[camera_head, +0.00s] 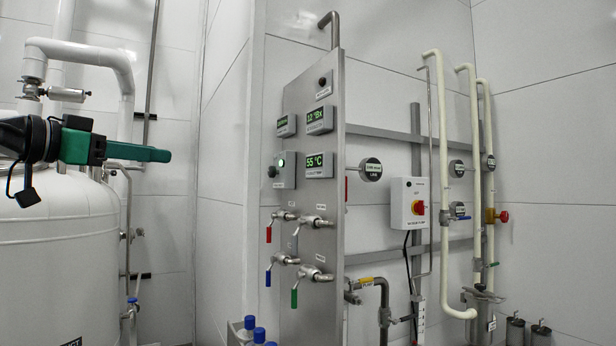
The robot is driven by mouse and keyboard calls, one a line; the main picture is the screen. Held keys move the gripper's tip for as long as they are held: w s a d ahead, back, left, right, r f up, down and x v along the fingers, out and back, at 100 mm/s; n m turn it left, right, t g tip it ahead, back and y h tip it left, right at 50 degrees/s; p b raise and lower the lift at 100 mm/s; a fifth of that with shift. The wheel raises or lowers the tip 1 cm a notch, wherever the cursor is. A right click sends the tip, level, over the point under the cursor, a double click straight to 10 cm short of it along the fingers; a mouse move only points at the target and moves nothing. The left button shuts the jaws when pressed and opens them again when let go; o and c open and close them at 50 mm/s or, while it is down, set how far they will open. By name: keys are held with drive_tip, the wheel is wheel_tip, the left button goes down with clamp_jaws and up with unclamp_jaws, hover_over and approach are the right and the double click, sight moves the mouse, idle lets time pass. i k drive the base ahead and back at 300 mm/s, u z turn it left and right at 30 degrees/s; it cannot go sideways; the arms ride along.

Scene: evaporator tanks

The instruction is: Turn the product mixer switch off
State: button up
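A steel panel (338,250) stands in the middle and carries several displays, knobs and valve handles. A black knob (273,171) sits beside a lit green lamp (281,162) on a small grey box on the panel. Another dark knob (322,82) is on a plate at the panel's top. The labels are too small to read, so I cannot tell which one is the product mixer switch. My gripper (163,155), green and black, is at the left, apart from the panel. I see it side-on, so its opening is unclear.
A large white tank (60,240) stands at the left behind my gripper, with a thick white pipe (85,55) above. Cream pipes (437,150) and gauges are at the right. Blue-capped items (250,323) stand low in front of the panel. The space between gripper and panel looks clear.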

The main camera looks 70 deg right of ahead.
sight(272, 171)
drive_tip(key=z, duration=1)
drive_tip(key=i, duration=1)
